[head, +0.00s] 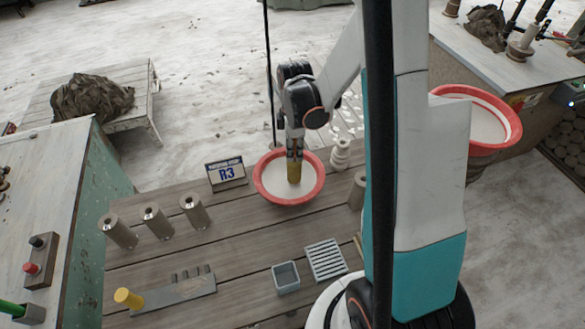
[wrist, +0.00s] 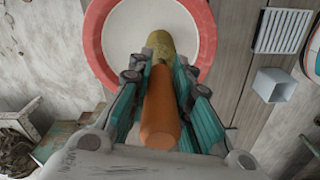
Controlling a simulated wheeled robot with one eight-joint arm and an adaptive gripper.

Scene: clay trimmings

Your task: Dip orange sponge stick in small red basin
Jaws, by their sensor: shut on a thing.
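The orange sponge stick shows in the wrist view as an orange handle (wrist: 160,118) with a yellowish sponge end (wrist: 160,45). My gripper (head: 294,150) is shut on the handle, with a teal finger on each side in the wrist view. In the head view the sponge end (head: 294,172) points down inside the outline of the small red basin (head: 265,192). The basin has a red rim and a whitish inside, and it also shows in the wrist view (wrist: 95,30). I cannot tell whether the sponge touches what is inside.
The basin stands on a plank table (head: 230,230). An R3 sign (head: 226,172) stands left of it, and a white stacked piece (head: 340,155) right of it. Metal cylinders (head: 155,220), a grey box (head: 286,277) and a slatted tray (head: 326,260) are around. A larger red basin (head: 510,115) is at right.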

